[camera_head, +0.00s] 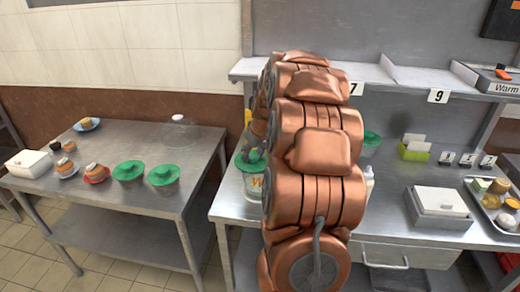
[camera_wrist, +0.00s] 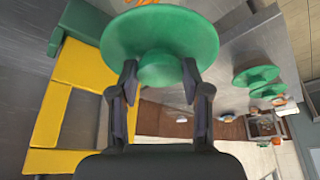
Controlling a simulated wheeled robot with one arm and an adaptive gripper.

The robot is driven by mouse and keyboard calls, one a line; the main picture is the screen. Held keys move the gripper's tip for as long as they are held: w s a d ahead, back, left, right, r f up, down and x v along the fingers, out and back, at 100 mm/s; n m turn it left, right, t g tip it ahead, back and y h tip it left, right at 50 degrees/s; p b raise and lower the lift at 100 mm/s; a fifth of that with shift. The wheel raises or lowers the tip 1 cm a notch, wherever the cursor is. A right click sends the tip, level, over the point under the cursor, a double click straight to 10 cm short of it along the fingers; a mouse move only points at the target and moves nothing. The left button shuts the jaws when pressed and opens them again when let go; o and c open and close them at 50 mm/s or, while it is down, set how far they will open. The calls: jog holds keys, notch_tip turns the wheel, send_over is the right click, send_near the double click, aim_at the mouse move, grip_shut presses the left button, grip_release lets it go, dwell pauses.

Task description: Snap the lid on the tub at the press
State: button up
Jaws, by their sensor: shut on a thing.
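My gripper (camera_wrist: 160,80) is shut on the round knob of a green lid (camera_wrist: 160,35), one finger on each side. In the head view my arm hides much of this spot; part of the gripper shows behind it, over a green lid (camera_head: 246,162). A clear tub (camera_head: 253,188) with an orange-lettered label stands under that lid on the right counter. I cannot tell whether the lid touches the rim or is seated. A yellow frame (camera_wrist: 60,115) with a green part, possibly the press, stands left of the lid in the wrist view.
On the right counter are another green-topped tub (camera_head: 371,140), a white box (camera_head: 440,203) and a food tray (camera_head: 490,222). A shelf (camera_head: 410,80) overhangs the counter.

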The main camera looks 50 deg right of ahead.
aim_at(260, 160)
jog(key=shift+s+d+r, duration=0.2)
jog(key=shift+s+d, duration=0.1)
jog(key=shift+d, duration=0.2)
jog(key=shift+s+d+r, duration=0.2)
jog(key=shift+s+d, duration=0.1)
jog(key=shift+d, duration=0.2)
jog(key=shift+f, duration=1.95)
jog(key=shift+f+b, duration=0.7)
jog(key=shift+f, duration=0.5)
jog(key=shift+b, duration=0.65)
jog(key=shift+f+b, duration=0.2)
jog(key=shift+b, duration=0.5)
jog(key=o, duration=0.9)
jog(key=shift+o, duration=0.4)
jog(key=o, duration=0.4)
